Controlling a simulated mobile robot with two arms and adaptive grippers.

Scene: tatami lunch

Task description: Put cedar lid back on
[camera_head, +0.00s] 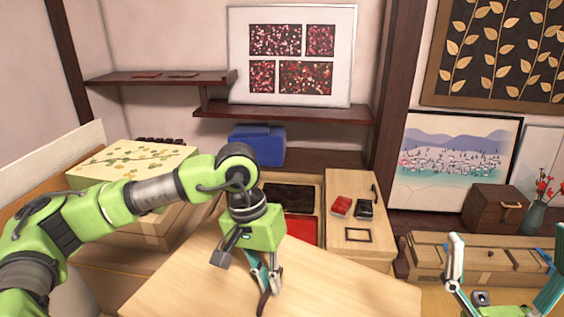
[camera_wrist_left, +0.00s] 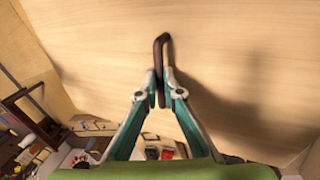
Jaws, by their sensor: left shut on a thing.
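The cedar lid (camera_head: 340,280) is a broad pale wood panel at the bottom centre of the head view, and it fills most of the left wrist view (camera_wrist_left: 240,60). My left gripper (camera_head: 266,284) is shut on the lid's dark curved handle (camera_wrist_left: 160,55). The lid lies at an angle in front of an open wooden box with a dark compartment (camera_head: 288,197) and a red one (camera_head: 303,230). The lid hides the box's near part. I cannot tell whether the lid touches anything below. My right gripper (camera_head: 508,250) is open at the lower right, with nothing visible between its fingers.
A leaf-patterned box (camera_head: 135,160) stands left, a blue box (camera_head: 257,143) behind. A long wooden case (camera_head: 450,257) is at right.

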